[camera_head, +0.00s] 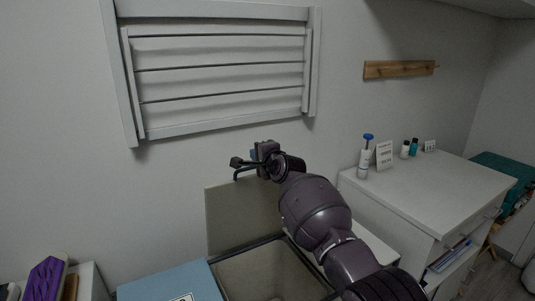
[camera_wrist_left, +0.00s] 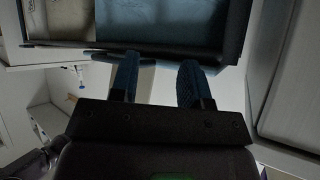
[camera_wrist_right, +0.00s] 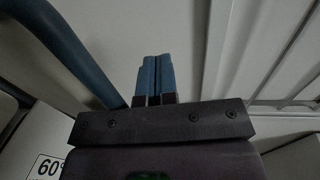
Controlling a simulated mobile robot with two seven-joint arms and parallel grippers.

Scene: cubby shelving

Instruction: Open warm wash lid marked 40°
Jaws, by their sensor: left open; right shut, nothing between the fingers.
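In the head view a beige-grey lid panel (camera_head: 240,216) stands upright behind an open beige compartment (camera_head: 250,272). A blue lid (camera_head: 165,284) lies flat to its left, with a white label (camera_head: 183,298) cut off at the bottom edge and not readable. My right gripper (camera_head: 240,167) is above the upright panel's top edge. Its fingers (camera_wrist_right: 158,78) are shut and empty in the right wrist view, where a white label reading 60° (camera_wrist_right: 48,168) shows at lower left. No 40° mark is readable.
A white slatted rack (camera_head: 222,70) hangs on the wall behind my right gripper. A white cabinet (camera_head: 425,192) at right carries bottles (camera_head: 363,164) and small signs (camera_head: 384,155). Purple and brown items (camera_head: 46,278) stand at lower left.

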